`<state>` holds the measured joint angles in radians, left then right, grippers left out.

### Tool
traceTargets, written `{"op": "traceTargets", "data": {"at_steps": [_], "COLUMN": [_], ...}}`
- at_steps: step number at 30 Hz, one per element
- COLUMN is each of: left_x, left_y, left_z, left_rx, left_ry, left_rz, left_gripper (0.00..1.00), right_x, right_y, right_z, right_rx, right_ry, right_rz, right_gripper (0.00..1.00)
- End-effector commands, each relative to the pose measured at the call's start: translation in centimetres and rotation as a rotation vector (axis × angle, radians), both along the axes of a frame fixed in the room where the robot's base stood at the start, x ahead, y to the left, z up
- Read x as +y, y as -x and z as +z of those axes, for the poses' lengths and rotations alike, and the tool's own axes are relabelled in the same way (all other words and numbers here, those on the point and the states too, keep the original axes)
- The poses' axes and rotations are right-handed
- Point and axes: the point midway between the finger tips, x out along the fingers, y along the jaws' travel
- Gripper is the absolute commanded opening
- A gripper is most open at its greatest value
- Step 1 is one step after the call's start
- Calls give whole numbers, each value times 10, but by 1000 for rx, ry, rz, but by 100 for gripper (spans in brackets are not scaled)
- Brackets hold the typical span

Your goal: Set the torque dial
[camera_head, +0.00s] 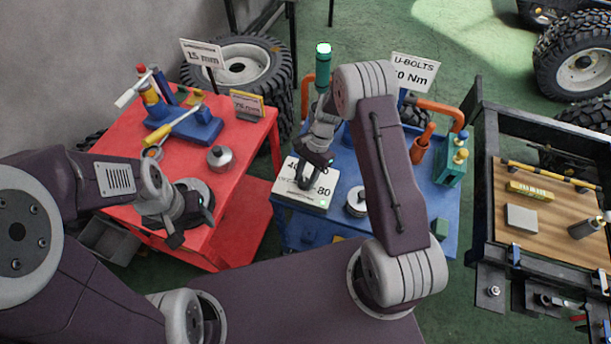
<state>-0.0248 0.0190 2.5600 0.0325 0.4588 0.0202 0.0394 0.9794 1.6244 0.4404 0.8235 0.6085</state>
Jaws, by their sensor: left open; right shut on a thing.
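The torque dial (290,191) is a white plate on the blue cart, with a number starting with 4 at its upper left and an 80 at its right. A small dark knob shows at its middle, partly hidden by my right gripper. My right gripper (306,181) reaches down over the dial and is shut on this knob. The knob's exact pointing is too small to tell. A sign (414,73) behind reads U-BOLTS and a number ending in 0 Nm; its first digit is partly covered by my arm. My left gripper (188,226) is open and empty over the red cart's front edge.
The red cart (250,150) carries a blue tool holder (190,128), a grey round part (220,158) and signs. The blue cart (435,215) holds a white-topped round part (356,202) and a green box (450,168). A chassis frame (490,150) stands at right.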

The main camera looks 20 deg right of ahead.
Motion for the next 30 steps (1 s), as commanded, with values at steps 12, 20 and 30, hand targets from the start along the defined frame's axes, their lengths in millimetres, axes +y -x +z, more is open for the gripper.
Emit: {"op": "traceTargets", "data": {"at_steps": [12,20,30], "left_x": [0,0,0], "left_y": [0,0,0], "left_z": [1,0,-2], "left_rx": [0,0,0], "left_ry": [0,0,0], "left_rz": [0,0,0], "left_gripper": [58,58,58], "right_x": [2,3,5], "right_y": [-4,-5,-5], "right_z": [1,1,1], "right_rx": [-6,-6,-5], "right_ry": [2,2,2], "right_rz": [396,644,939], "right_gripper": [0,0,0]}}
